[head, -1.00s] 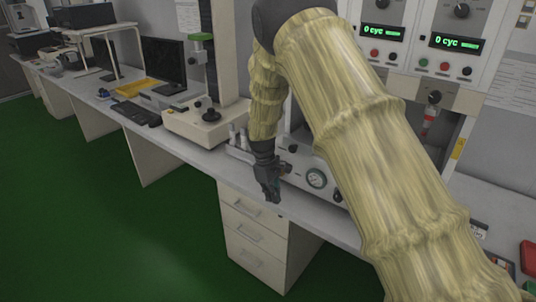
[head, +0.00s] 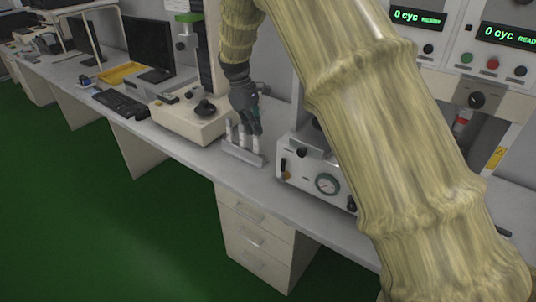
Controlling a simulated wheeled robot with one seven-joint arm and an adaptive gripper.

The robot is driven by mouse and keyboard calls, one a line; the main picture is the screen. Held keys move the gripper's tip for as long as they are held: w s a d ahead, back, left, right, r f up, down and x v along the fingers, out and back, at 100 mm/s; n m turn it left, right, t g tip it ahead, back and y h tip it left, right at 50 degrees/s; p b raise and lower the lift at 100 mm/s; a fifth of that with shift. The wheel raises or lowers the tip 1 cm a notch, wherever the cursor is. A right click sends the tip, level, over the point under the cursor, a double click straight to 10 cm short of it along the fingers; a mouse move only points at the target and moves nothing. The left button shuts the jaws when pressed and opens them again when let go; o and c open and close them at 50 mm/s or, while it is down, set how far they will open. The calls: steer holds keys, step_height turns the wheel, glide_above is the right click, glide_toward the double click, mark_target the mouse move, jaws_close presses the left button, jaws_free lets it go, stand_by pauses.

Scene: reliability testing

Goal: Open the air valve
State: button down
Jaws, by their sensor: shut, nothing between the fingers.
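The grey test unit (head: 305,178) on the bench carries a round pressure gauge (head: 327,184) on its front. A small valve (head: 284,168) with a dark lever and a brass-coloured part sits at the left end of that front. The lever looks roughly upright, but it is too small to be sure of its setting. My gripper (head: 256,131) is shut and empty. It points down to the left of the unit, above a small rack (head: 243,153) of white cylinders, apart from the valve. My arm hides the right part of the unit.
A beige instrument (head: 192,122) with a black knob stands left of the rack. Monitors and a keyboard (head: 120,104) lie farther left along the bench. Drawers (head: 252,235) are below. Control panels with green displays (head: 420,18) are at upper right. The bench's front strip is clear.

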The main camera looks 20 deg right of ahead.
mark_target(283, 170)
steer(key=s+d+f+p, duration=0.1)
steer(key=s+d+f, duration=0.1)
steer(key=f, duration=0.3)
steer(key=s+d+f+p, duration=0.1)
steer(key=d+f+p, duration=0.1)
steer(key=f, duration=0.3)
steer(key=shift+s+d, duration=0.4)
steer(key=shift+d, duration=0.1)
steer(key=shift+s, duration=0.1)
